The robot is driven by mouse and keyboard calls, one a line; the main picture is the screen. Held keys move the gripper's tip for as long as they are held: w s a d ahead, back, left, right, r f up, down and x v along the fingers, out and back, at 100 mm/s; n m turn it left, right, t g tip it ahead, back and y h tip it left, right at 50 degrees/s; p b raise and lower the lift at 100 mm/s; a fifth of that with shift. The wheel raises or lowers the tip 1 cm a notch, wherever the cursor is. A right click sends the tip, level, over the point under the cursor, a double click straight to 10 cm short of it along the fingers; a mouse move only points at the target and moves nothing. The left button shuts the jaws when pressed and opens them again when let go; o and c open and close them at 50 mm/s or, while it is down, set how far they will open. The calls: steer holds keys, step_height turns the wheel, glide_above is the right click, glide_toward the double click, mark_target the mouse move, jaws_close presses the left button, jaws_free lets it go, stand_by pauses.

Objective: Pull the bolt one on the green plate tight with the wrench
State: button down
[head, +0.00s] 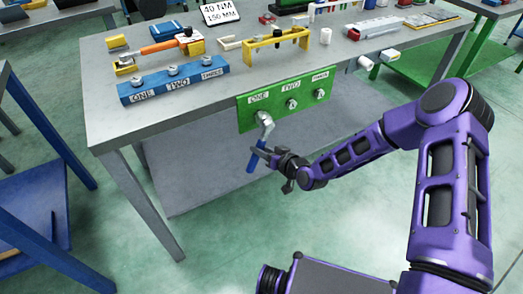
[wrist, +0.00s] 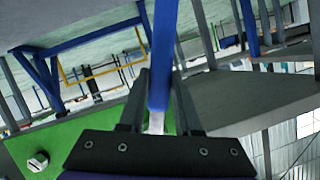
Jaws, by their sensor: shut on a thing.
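The green plate (head: 282,112) hangs on the front edge of the grey table, with bolts under the labels ONE, TWO and THREE. Bolt one (head: 262,119) is at its left, partly covered by the wrench head. The wrench (head: 255,158) has a blue handle and a grey head; the head is up at bolt one and the handle slants down. Whether the head is seated on the bolt I cannot tell. My gripper (head: 272,157) is shut on the blue handle, which also shows between the fingers in the wrist view (wrist: 161,55). A green plate part with one bolt (wrist: 38,161) shows there too.
A blue block (head: 172,84) labelled ONE, TWO, THREE lies on the table (head: 215,100), with an orange-handled tool (head: 160,47) behind it. A yellow stand (head: 275,40) and a 40 NM sign (head: 220,12) are farther back. Floor in front is clear.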

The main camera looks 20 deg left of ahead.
steer(key=shift+w+a, duration=0.45)
steer(key=shift+a, duration=0.05)
stand_by(0.5)
steer(key=c, duration=1.3)
jaws_free()
jaws_close()
